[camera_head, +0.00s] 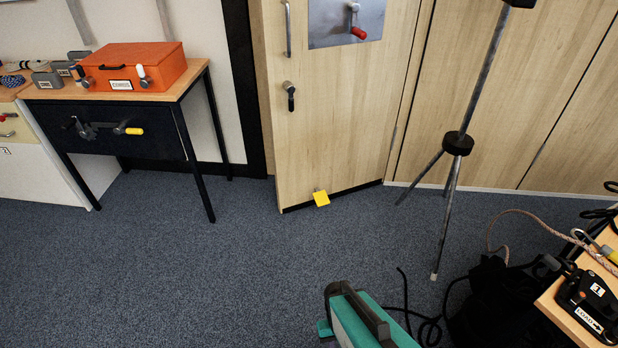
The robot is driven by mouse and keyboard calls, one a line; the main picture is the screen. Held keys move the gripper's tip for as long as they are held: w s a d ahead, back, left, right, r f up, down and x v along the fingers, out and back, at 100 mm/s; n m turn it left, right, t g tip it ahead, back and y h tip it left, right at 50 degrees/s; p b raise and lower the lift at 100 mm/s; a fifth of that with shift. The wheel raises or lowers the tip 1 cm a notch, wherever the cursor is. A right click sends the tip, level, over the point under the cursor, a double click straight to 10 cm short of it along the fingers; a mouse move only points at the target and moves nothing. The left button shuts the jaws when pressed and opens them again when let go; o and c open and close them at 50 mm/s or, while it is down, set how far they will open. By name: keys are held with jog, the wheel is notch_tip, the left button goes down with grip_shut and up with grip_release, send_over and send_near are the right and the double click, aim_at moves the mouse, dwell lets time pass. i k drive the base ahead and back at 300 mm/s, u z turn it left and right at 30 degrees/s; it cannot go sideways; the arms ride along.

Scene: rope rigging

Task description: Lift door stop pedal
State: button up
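The door stop pedal (321,198) is a small yellow plate at the foot of a light wood door (335,130). It sits low at the door's bottom edge, near its left corner, and sticks out just above the carpet. The door stands at an angle, with a dark lever handle (289,95) above and left of the pedal. I cannot tell from this view whether the pedal is pressed down. My gripper is not in view.
A table (192,82) with an orange box (134,67) stands left. A tripod stand (458,143) is right of the door. A green and grey case (362,322), black cables (432,325) and a black bag (485,305) lie at front right. Carpet before the pedal is clear.

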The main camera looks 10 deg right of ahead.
aim_at(322, 198)
jog(key=u, duration=0.45)
jog(key=i, duration=1.4)
jog(key=u, duration=0.3)
